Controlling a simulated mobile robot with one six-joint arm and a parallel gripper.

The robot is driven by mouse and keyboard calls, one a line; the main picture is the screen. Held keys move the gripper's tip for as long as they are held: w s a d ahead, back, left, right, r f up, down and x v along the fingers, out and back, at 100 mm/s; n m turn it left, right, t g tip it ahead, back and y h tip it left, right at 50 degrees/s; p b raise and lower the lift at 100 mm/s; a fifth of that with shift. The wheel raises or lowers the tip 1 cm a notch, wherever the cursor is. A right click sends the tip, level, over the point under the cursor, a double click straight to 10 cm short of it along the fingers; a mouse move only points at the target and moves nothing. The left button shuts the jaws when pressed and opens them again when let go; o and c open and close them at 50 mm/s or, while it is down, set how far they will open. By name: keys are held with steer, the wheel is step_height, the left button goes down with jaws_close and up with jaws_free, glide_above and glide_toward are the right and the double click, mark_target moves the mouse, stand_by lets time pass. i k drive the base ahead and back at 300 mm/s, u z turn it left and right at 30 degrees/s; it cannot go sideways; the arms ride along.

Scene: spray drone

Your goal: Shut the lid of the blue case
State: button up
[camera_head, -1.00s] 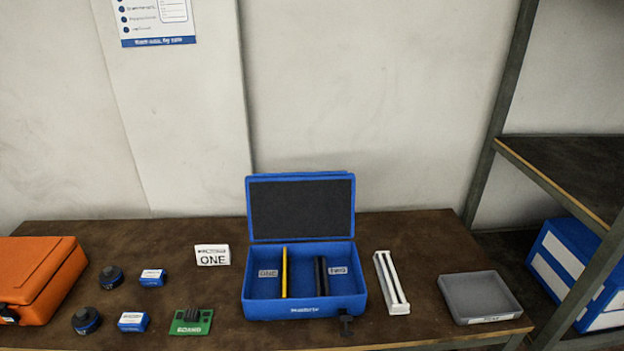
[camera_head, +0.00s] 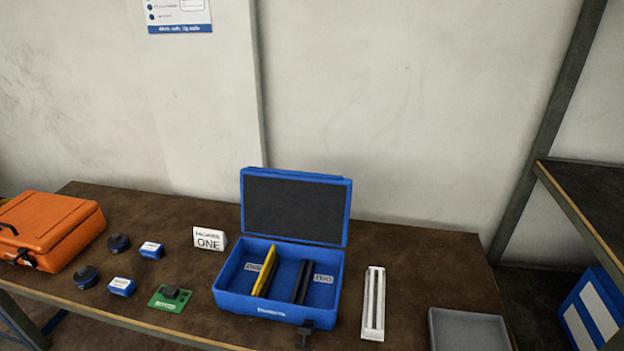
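The blue case (camera_head: 225,300) stands on the brown table with its lid (camera_head: 295,208) open. The lid stands about upright at the back of the case, its dark lining facing me. Inside the case are a yellow upright piece (camera_head: 264,272) and a black upright piece (camera_head: 302,281), with a small label near each side wall. A dark latch (camera_head: 305,333) hangs at the front right of the case. My gripper is not in view.
On the brown table (camera_head: 400,240) an orange case (camera_head: 48,228), dark round parts, small blue-white boxes, a green board (camera_head: 170,297) and a "ONE" sign (camera_head: 209,239) lie left. A white rack (camera_head: 374,305) and grey tray (camera_head: 468,330) lie right. A wall stands behind; a shelf stands right.

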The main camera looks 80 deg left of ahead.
mark_target(302, 207)
steer(key=u, duration=0.1)
steer(key=i, duration=0.7)
steer(key=u, duration=0.25)
steer(key=k, duration=0.15)
steer(key=u, duration=2.45)
steer(key=k, duration=0.2)
steer(key=u, duration=1.6)
